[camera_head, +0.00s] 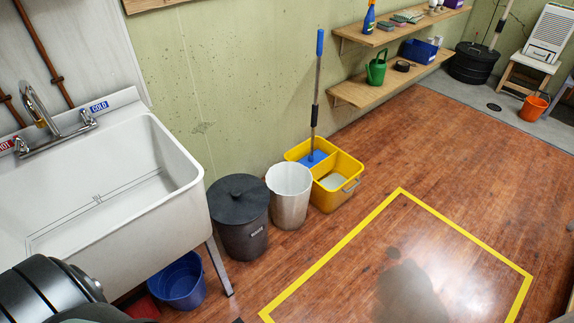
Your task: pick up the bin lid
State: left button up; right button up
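The round black bin lid (238,198) sits on top of a dark grey bin (243,240) that stands on the floor beside the white sink. The lid has a small raised handle near its middle. The bin is upright, with a small label on its front. Neither of my grippers shows in the head view. A dark rounded part at the lower left looks like part of my own body.
A white sink (110,200) is left of the bin, with a blue bucket (179,284) below. A pale open bin (289,198) and a yellow mop bucket (342,196) stand to the right. Yellow tape (335,252) marks clear floor in front.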

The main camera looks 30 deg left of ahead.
aim_at(234, 199)
jog(key=i+l, duration=0.1)
jog(key=i, duration=0.55)
jog(key=i+l, duration=0.15)
jog(key=i, duration=0.5)
